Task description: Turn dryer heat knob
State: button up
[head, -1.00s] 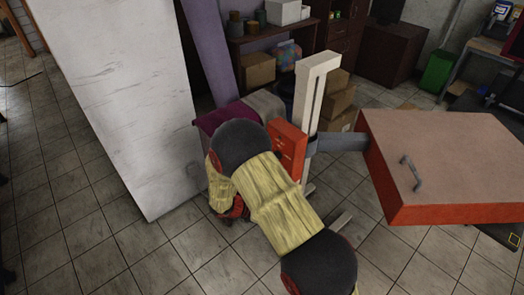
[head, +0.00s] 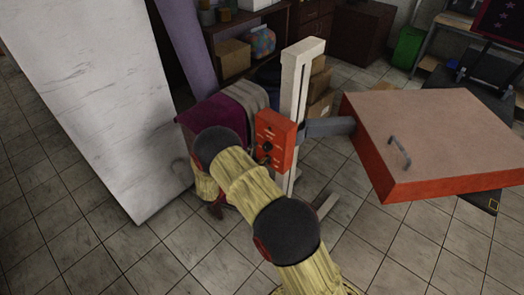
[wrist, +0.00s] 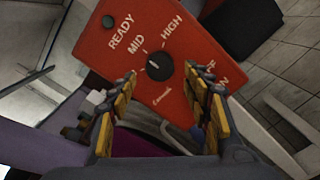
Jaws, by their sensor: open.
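The dryer's red control box (head: 275,139) is mounted on a white upright post in the head view. Its black heat knob (head: 267,147) shows on the front face. In the wrist view the box face (wrist: 185,100) is tilted, with the labels READY, MID and HIGH. The round black knob (wrist: 159,67) has a small white mark near the MID label. My gripper (wrist: 161,82) is open, its two yellow-padded fingers on either side of the knob in the picture. I cannot tell whether they touch the box. In the head view my arm hides most of the gripper.
The dryer's wide red heating head (head: 440,135) with a grey handle sticks out to the right on a grey arm. A white post (head: 298,75) stands behind the control box. A white slab (head: 95,90) stands at left. Tiled floor (head: 90,265) is open in front.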

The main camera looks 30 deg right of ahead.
aim_at(265, 149)
jog(key=shift+x, duration=1.55)
jog(key=shift+c, duration=0.7)
jog(key=c, duration=1)
